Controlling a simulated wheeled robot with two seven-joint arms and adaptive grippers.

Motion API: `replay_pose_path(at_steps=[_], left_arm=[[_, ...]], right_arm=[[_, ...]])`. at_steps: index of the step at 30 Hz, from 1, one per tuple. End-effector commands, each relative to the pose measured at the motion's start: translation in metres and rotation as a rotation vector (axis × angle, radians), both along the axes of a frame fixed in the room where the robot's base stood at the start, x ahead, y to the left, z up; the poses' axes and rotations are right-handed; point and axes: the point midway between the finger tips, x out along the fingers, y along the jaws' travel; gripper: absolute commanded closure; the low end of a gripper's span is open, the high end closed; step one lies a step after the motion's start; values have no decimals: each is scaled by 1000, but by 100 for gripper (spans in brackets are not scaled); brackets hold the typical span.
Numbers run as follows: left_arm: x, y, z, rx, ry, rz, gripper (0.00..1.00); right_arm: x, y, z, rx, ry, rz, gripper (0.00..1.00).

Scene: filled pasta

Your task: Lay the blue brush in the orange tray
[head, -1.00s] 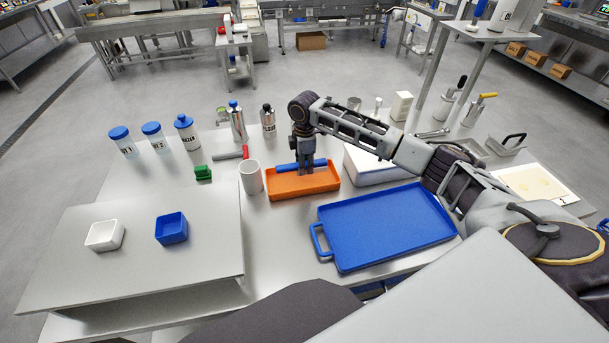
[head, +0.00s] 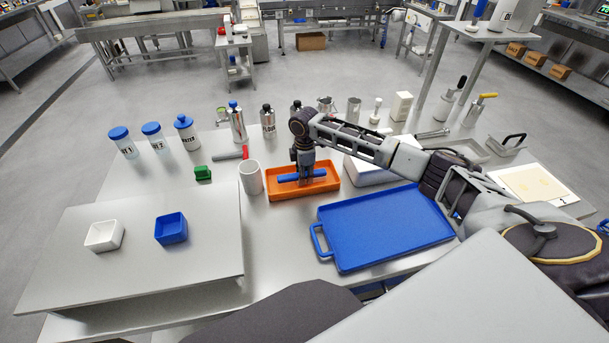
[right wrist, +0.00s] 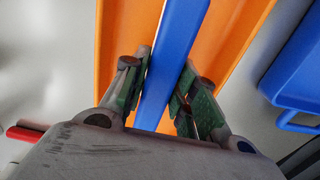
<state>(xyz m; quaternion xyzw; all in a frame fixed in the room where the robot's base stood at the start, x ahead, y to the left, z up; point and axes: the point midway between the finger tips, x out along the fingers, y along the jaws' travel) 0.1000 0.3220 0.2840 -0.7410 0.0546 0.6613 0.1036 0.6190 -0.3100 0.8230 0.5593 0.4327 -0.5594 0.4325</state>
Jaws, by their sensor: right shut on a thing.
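The orange tray (head: 285,191) lies on the steel table, left of the middle. My right gripper (head: 305,177) points down over the tray and is shut on the brush. In the right wrist view the blue brush (right wrist: 178,50) runs between the two green-padded fingers, with the orange tray (right wrist: 118,30) beneath it. I cannot tell whether the brush touches the tray floor. My left gripper is not in view.
A white cup (head: 251,177) stands close to the tray's left end. A white box (head: 370,172) is at its right. A large blue tray (head: 385,226) lies in front at right. A green item (head: 203,173) and a red-handled tool (head: 232,154) lie at left.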

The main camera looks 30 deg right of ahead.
Motion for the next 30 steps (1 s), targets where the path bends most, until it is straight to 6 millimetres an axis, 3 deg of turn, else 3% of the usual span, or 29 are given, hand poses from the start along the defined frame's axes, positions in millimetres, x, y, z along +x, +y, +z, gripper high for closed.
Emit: replay_pose_path(at_steps=[8, 9, 14, 30], left_arm=[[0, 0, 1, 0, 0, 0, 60], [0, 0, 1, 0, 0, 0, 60], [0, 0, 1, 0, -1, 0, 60], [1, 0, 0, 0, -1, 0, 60]], right_arm=[[0, 0, -1, 0, 1, 0, 98], [0, 0, -2, 0, 0, 0, 71], [0, 0, -2, 0, 0, 0, 50], [1, 0, 6, 0, -2, 1, 50]])
